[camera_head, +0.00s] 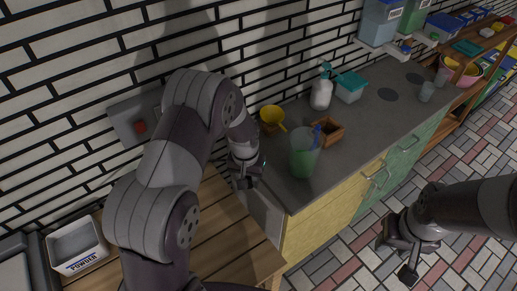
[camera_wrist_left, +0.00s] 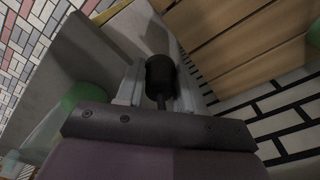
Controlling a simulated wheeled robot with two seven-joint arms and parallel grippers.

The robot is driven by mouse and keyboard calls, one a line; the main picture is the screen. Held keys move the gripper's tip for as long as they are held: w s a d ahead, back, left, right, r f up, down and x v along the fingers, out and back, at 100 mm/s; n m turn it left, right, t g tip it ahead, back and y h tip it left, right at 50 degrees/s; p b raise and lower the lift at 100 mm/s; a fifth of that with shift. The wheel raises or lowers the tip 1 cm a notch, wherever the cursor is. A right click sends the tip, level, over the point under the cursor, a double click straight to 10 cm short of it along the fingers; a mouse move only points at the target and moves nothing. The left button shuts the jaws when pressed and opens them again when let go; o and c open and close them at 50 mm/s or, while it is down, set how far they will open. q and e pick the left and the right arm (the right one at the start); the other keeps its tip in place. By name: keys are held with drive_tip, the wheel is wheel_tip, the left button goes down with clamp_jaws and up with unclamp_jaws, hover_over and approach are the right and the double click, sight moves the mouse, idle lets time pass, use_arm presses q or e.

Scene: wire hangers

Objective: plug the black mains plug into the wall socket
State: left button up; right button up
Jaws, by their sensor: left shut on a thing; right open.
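My left gripper (camera_head: 246,180) hangs beside the end of the grey counter, above the edge of the wooden bench. In the left wrist view it is shut on the black mains plug (camera_wrist_left: 160,76), which shows as a dark body with its cord between the fingers. In the head view the plug cannot be made out. A grey wall plate (camera_head: 124,118) with a red switch (camera_head: 141,127) is on the brick wall, left of the gripper; my left arm covers its right part, and socket holes cannot be made out. My right gripper (camera_head: 406,257) is open and empty above the floor.
The wooden bench (camera_head: 222,232) has bare slats. A white POWDER tray (camera_head: 77,246) is at lower left.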

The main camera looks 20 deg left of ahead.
use_arm(q)
drive_tip(key=w+a+r+n+t+y+b, duration=0.3)
drive_tip(key=w+a+r+n+t+b, duration=0.15)
drive_tip(key=w+n+t+b, duration=0.3)
drive_tip(key=s+a+r+n+t+y+b, duration=0.3)
drive_tip(key=s+a+r+n+y, duration=0.3)
drive_tip(key=a+y, duration=0.5)
wheel_tip(320, 180, up, 2)
drive_tip(key=shift+s+a+r+b, duration=0.15)
drive_tip(key=shift+s+a+b, duration=0.45)
drive_tip(key=shift+s+a, duration=0.15)
drive_tip(key=shift+b+x, duration=0.4)
drive_tip(key=shift+x, duration=2.5)
drive_tip(key=shift+w+a+b, duration=0.35)
drive_tip(key=shift+w+a, duration=0.05)
